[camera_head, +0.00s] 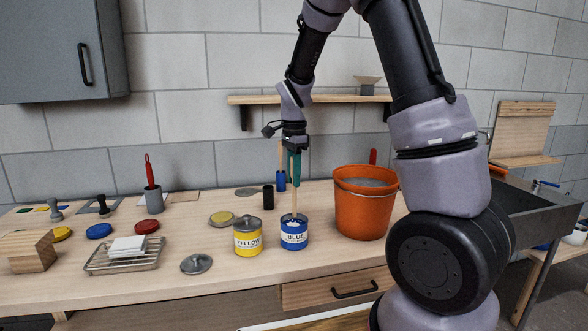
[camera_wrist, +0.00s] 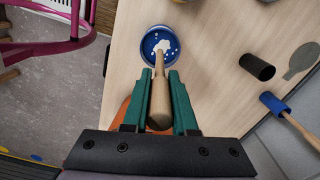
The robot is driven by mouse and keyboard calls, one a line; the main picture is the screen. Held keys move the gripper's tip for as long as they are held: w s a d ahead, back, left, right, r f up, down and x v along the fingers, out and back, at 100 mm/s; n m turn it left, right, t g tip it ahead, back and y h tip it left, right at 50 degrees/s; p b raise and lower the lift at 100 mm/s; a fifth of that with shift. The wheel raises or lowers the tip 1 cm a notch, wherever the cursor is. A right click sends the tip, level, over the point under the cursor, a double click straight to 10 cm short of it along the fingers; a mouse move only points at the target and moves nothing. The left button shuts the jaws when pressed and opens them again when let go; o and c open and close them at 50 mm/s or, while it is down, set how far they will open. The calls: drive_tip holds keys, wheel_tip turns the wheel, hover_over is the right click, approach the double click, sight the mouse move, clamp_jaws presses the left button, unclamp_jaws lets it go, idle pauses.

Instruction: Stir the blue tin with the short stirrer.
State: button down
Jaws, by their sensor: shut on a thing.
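The blue tin (camera_head: 294,236) stands open on the bench, its label reading BLUE. In the wrist view the tin (camera_wrist: 146,41) shows dark blue paint with white patches. My gripper (camera_head: 294,170) is above the tin, pointing down, with green fingers. In the wrist view the gripper (camera_wrist: 160,75) is shut on a wooden stirrer (camera_wrist: 159,105). The stirrer (camera_head: 294,202) reaches down from the fingers into the tin's mouth. Its lower end is hidden in the tin, so its depth cannot be told.
The lidded yellow tin (camera_head: 247,242) stands close left of the blue tin, the orange bucket (camera_head: 362,213) close right. Behind are a black cylinder (camera_head: 268,197) and a blue-ended wooden tool (camera_head: 281,181). A loose grey lid (camera_head: 196,264) and wire rack (camera_head: 124,258) lie left.

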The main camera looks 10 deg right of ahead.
sight(294, 196)
drive_tip(key=shift+f, duration=3.35)
drive_tip(key=shift+w, duration=0.1)
